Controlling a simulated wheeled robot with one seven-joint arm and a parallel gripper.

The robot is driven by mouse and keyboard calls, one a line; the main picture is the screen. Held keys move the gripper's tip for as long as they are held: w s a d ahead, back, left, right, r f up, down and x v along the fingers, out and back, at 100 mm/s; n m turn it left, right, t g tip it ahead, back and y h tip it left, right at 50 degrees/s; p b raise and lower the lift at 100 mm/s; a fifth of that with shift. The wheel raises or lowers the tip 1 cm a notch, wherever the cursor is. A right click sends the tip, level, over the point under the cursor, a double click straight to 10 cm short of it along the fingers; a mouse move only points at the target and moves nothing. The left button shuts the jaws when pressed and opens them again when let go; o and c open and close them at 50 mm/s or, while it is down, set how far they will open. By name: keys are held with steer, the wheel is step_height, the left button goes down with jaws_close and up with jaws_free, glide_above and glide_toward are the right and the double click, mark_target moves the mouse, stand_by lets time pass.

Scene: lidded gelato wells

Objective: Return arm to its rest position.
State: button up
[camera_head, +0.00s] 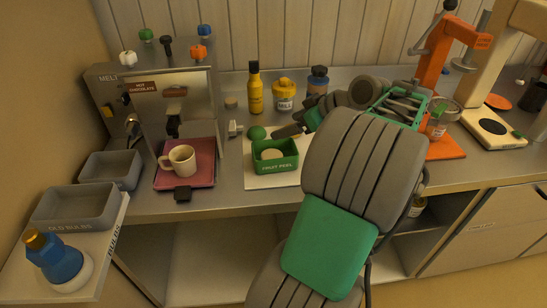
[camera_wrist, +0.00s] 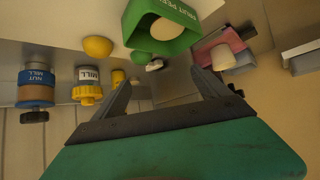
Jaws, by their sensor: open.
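My arm reaches over the counter in the head view, bent, with a grey ribbed, green-panelled link covering the middle of the picture. My gripper (camera_head: 288,131) is above the counter just behind the green fruit peel bin, partly hidden by its own body. In the wrist view my gripper (camera_wrist: 165,82) has its two dark fingers spread apart with nothing between them. The fruit peel bin (camera_wrist: 138,22) stands beyond the fingertips, with a pale round thing (camera_wrist: 168,29) in it. The bin also shows in the head view (camera_head: 275,168).
A hot chocolate machine with a beige mug (camera_head: 182,160) on a pink tray stands left. Bottles and a yellow mill (camera_head: 284,95) stand behind my gripper. An orange press (camera_head: 433,70) and jar are right of my arm. A blue bottle (camera_head: 56,262) stands front left.

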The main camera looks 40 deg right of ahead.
steer(key=v, duration=0.4)
steer(key=shift+s+d+r, duration=0.1)
steer(key=shift+s+r, duration=0.2)
steer(key=shift+w, duration=0.1)
steer(key=w+a+f+g, duration=0.2)
steer(key=w+a, duration=0.2)
steer(key=a, duration=0.5)
steer(key=w+a+f+g, duration=0.15)
steer(key=w+a, duration=0.25)
steer(key=a, duration=0.4)
steer(key=s+a+f+m+g+h, duration=0.1)
steer(key=s+a+f, duration=0.3)
steer(key=a, duration=0.4)
steer(key=s+a+f+m+g+h, duration=0.1)
steer(key=s+a+f+g, duration=0.1)
steer(key=s+a+f, duration=0.3)
steer(key=s+a, duration=0.2)
steer(key=a, duration=0.1)
steer(key=shift+s+m, duration=0.3)
steer(key=shift+m, duration=0.1)
